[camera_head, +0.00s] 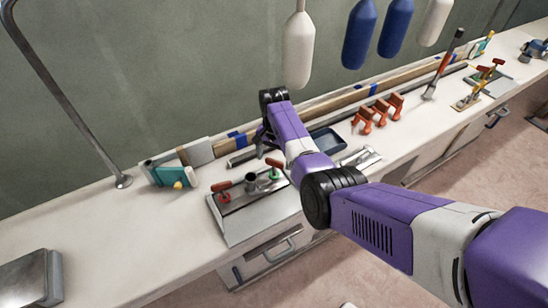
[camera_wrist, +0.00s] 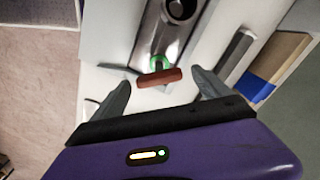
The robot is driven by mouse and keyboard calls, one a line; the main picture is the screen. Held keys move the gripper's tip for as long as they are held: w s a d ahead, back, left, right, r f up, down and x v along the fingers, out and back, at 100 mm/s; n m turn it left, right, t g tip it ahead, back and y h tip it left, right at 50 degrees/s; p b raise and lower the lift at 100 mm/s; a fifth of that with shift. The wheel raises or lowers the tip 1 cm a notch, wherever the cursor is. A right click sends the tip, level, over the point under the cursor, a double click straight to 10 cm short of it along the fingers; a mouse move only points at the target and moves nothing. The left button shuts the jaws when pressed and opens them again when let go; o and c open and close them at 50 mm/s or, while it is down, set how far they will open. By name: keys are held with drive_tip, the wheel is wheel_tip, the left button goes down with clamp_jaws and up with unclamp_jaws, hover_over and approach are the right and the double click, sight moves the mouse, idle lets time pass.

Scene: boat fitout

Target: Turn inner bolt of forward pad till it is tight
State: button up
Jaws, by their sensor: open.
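A metal pad (camera_head: 245,217) lies on the near bench, with a dark round socket standing in its middle. One T-handled bolt (camera_head: 222,190) with a red collar is at its left, and another bolt (camera_head: 274,168) with a green collar is at its wall side. In the wrist view the green-collared bolt's red-brown crossbar (camera_wrist: 160,78) lies between the fingertips. My gripper (camera_wrist: 160,80) is open, its fingers apart on either side of the crossbar with gaps showing. In the head view my gripper (camera_head: 262,146) is partly hidden by my arm. Bolt tightness cannot be seen.
Orange clamps (camera_head: 378,112), a blue tray (camera_head: 327,140) and a teal tool (camera_head: 176,177) lie on the bench. Similar pads with handles (camera_head: 472,97) stand farther right. A curved metal rail (camera_head: 65,92) rises at left. White and blue fenders (camera_head: 362,35) hang above.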

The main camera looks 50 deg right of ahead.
drive_tip(key=shift+r, duration=0.1)
wheel_tip(320, 180, up, 8)
drive_tip(key=shift+f, duration=0.15)
idle(0.7)
